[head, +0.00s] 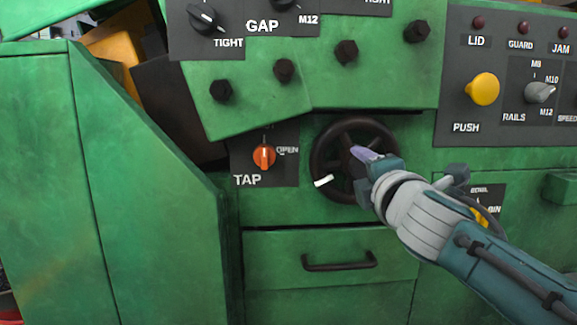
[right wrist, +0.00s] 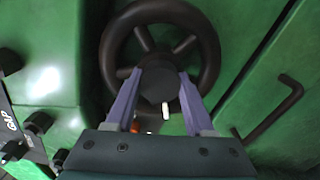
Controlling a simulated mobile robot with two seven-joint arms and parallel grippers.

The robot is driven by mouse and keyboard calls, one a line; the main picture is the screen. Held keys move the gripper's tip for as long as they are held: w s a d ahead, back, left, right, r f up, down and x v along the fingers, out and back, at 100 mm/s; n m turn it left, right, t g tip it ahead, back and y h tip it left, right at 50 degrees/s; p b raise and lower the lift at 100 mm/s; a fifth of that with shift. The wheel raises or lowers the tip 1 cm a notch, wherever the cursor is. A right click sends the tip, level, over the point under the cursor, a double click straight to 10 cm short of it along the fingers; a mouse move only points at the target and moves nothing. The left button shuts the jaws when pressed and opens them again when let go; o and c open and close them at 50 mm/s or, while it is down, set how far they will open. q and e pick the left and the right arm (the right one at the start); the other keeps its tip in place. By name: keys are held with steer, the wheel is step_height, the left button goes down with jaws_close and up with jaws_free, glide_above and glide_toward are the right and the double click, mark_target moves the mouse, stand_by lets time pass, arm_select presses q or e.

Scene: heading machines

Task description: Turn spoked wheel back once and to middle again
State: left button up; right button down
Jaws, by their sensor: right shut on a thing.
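The dark spoked wheel (head: 318,158) sits on the green machine front, right of the TAP panel. A small white marker (head: 323,181) shows at the lower left of its rim. My right gripper (head: 363,153) reaches in from the lower right, its purple fingers at the wheel's middle. In the right wrist view the wheel's rim (right wrist: 107,55) and spokes show beyond the gripper (right wrist: 160,78). The two fingers are shut on the wheel near its hub; the exact part between the fingertips is hard to make out. My left gripper is not in view.
An orange TAP knob (head: 264,157) is just left of the wheel. A drawer with a dark handle (head: 340,262) lies below. Dark bolts (head: 346,51) stick out above. A yellow push button (head: 482,89) and a grey RAILS knob (head: 539,93) are at upper right.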

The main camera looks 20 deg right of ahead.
stand_by(0.3)
steer(key=shift+c, duration=1.3)
jaws_free()
steer(key=p+v, duration=0.2)
steer(key=v, duration=0.8)
steer(key=shift+p, duration=0.4)
steer(key=shift+d, duration=0.1)
